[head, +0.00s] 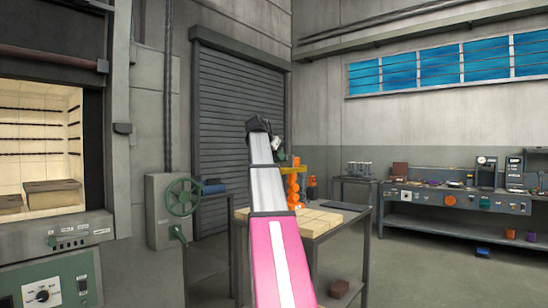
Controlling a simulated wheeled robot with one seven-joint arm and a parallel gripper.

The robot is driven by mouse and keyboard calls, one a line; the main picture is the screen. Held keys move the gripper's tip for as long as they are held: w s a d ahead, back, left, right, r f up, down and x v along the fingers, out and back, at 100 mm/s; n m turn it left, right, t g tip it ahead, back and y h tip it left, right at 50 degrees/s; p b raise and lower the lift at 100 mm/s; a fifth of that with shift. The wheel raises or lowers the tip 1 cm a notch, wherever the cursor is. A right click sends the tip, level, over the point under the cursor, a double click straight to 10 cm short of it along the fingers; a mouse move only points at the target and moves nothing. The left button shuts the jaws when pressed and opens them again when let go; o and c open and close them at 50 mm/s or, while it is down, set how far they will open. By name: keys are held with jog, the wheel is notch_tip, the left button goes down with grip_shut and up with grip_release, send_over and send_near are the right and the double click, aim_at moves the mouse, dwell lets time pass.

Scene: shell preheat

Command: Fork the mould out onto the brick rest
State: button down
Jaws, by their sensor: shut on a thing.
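Two brown block-like boxes lie on the pale floor of the open furnace chamber (40,130) at the left. The larger one (52,196) sits toward the right wall and has a darker top; the other box (9,205) is cut by the frame edge. I cannot tell which is the mould. The brick rest (318,222) is a layer of pale bricks on a metal table in the middle. My pink and grey arm rises in front of the table's left part.
An orange upright object (293,188) shows beyond the bricks. A green handwheel (182,197) on a grey box stands between furnace and table. A workbench (455,200) with instruments runs along the right wall. A brown brick (339,288) sits low under the table. The floor at right is mostly clear.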

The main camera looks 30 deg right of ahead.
send_over(290, 178)
jog(key=shift+s+a+f, duration=0.1)
jog(key=shift+a+f, duration=0.15)
jog(key=shift+a, duration=0.05)
jog(key=shift+d+f, duration=0.1)
jog(key=shift+f, duration=4.7)
dwell(0.3)
jog(key=shift+s+a+f, duration=0.1)
jog(key=shift+a+f, duration=0.15)
jog(key=shift+f, duration=0.25)
jog(key=shift+a, duration=0.15)
dwell(0.4)
jog(key=shift+s+a, duration=0.35)
jog(key=shift+a, duration=0.4)
jog(key=shift+s+a, duration=0.3)
jog(key=shift+a, duration=0.4)
jog(key=shift+s+a, duration=0.35)
jog(key=shift+a, duration=0.4)
